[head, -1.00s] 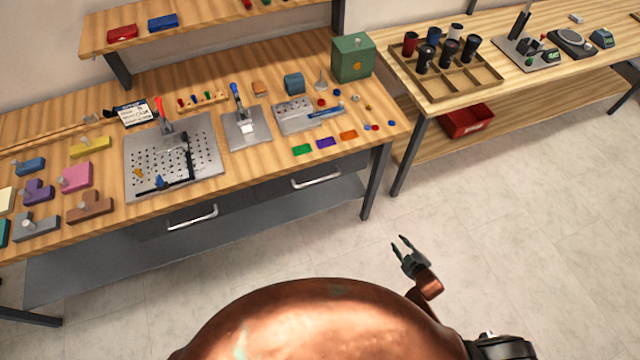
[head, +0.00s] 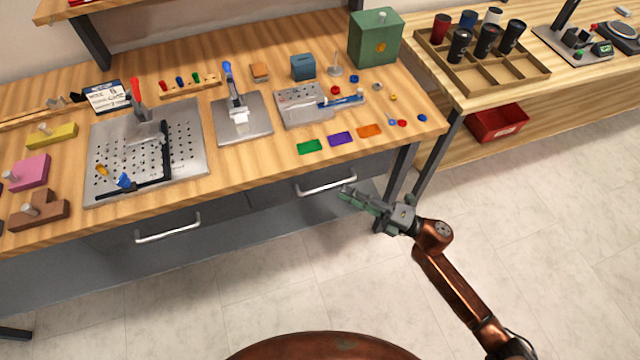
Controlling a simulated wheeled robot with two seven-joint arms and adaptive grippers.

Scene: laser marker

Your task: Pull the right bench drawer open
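The right bench drawer (head: 278,192) is a dark grey front under the wooden bench top, with a pale bar handle (head: 327,185). It looks shut, flush with the front beside it. My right gripper (head: 346,193) reaches in from the lower right, its fingers pointing left toward the right end of the handle. The fingers look spread, with nothing seen between them. Whether they touch the handle cannot be told. The left drawer, with its own bar handle (head: 168,228), also looks shut. My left gripper is out of view.
The bench top (head: 270,160) carries a perforated plate (head: 190,165), a clamp fixture (head: 242,118), coloured tags and a green box (head: 375,38). A bench leg (head: 400,170) stands just right of the drawer. A red bin (head: 497,122) sits under the right-hand table. The floor in front is clear.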

